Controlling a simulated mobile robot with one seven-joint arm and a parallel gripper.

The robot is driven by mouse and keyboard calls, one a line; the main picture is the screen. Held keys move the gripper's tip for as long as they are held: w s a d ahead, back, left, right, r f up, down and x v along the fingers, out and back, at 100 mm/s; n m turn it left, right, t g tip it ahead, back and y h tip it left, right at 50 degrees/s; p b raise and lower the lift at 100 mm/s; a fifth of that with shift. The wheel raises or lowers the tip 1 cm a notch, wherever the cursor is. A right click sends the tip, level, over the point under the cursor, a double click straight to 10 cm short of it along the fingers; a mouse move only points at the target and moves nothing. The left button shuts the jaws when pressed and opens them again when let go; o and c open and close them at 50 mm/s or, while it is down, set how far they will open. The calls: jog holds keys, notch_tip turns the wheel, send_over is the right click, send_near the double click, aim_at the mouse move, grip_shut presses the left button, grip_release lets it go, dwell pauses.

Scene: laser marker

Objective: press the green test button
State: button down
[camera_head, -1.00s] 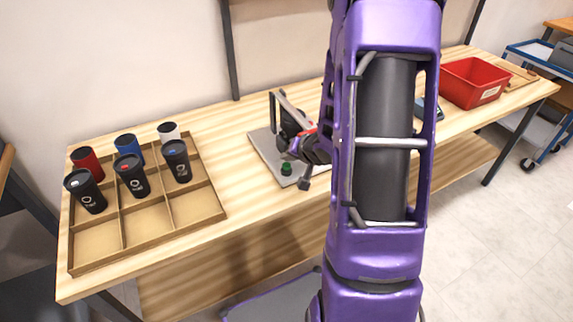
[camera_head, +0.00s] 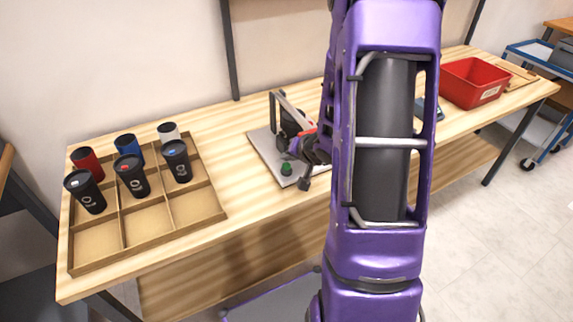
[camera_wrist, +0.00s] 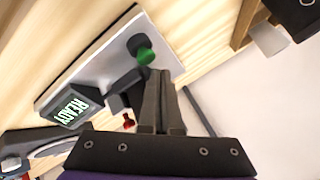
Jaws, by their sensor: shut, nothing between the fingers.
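The green test button (camera_head: 286,168) stands on the front left corner of the grey base plate (camera_head: 264,148) of the laser marker. In the wrist view the button (camera_wrist: 146,56) is a green cap on a dark collar. My gripper (camera_wrist: 162,75) is shut and empty, with its fingertips close beside the green cap. I cannot tell whether they touch it. In the head view my arm hides the right side of the marker.
A wooden compartment tray (camera_head: 220,213) with several cups stands on the table at the left. A red bin (camera_head: 474,84) stands at the far right. The table between the tray and the base plate is clear.

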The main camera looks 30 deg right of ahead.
aim_at(288, 169)
jog(key=shift+f, duration=0.15)
jog(key=shift+f, duration=0.3)
dwell(0.3)
jog(key=shift+f+b, duration=0.4)
jog(key=shift+f, duration=0.15)
dwell(0.5)
jog(key=shift+r, duration=0.1)
jog(key=shift+r+p, duration=0.9)
jog(key=shift+p, duration=0.2)
notch_tip(288, 169, up, 3)
jog(key=p, duration=0.2)
jog(key=shift+f+p, duration=0.2)
jog(key=shift+p, duration=0.2)
jog(key=shift+r+p, duration=0.7)
jog(key=shift+r, duration=0.5)
